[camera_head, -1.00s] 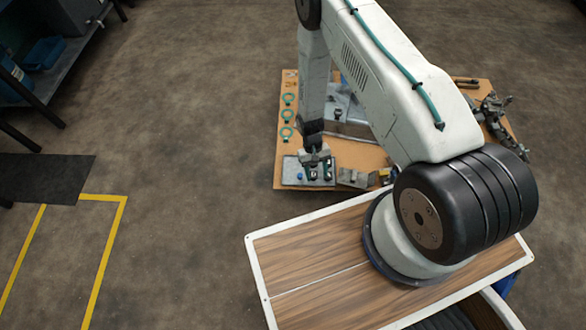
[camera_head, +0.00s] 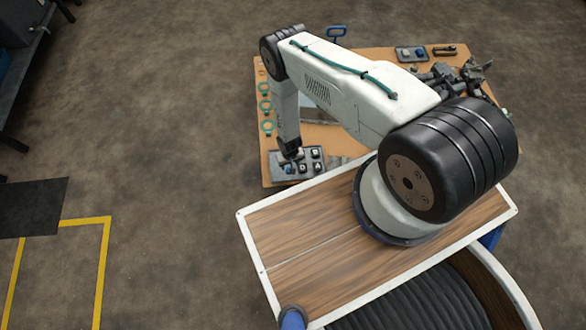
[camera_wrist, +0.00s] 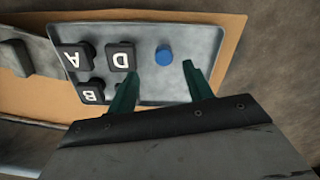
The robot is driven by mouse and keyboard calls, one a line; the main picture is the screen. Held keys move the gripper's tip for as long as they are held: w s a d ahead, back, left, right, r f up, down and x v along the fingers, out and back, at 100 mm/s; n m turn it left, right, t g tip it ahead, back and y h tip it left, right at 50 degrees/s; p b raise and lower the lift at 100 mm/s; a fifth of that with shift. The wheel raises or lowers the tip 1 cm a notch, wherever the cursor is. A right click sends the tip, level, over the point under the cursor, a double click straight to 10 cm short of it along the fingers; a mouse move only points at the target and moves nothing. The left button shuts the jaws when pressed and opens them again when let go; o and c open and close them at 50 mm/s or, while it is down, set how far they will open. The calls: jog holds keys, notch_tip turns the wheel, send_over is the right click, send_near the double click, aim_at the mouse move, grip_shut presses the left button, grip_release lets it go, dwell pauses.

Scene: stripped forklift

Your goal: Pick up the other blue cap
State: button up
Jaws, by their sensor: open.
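One blue cap (camera_wrist: 164,55) sits on a grey tray (camera_wrist: 190,90) in the wrist view, to the right of the black lettered blocks. My gripper (camera_wrist: 160,72) has its two green fingers apart, with the cap just beyond and between the fingertips. Nothing is held. In the head view my gripper (camera_head: 291,157) is over the left part of the tray (camera_head: 276,170); a small blue spot by the fingers looks like the cap (camera_head: 289,169).
Black blocks lettered D (camera_wrist: 121,57), A (camera_wrist: 74,57) and B (camera_wrist: 92,92) stand on the tray beside the cap. The tray lies on a brown board (camera_head: 268,145) with green rings (camera_head: 265,106) along its left edge. Metal parts (camera_head: 455,78) lie at the back right.

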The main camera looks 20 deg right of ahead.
jog(key=f, duration=0.4)
jog(key=shift+s+a+f, duration=0.1)
jog(key=shift+a+f, duration=0.15)
jog(key=shift+a, duration=0.05)
jog(key=shift+f, duration=0.65)
jog(key=c, duration=1.1)
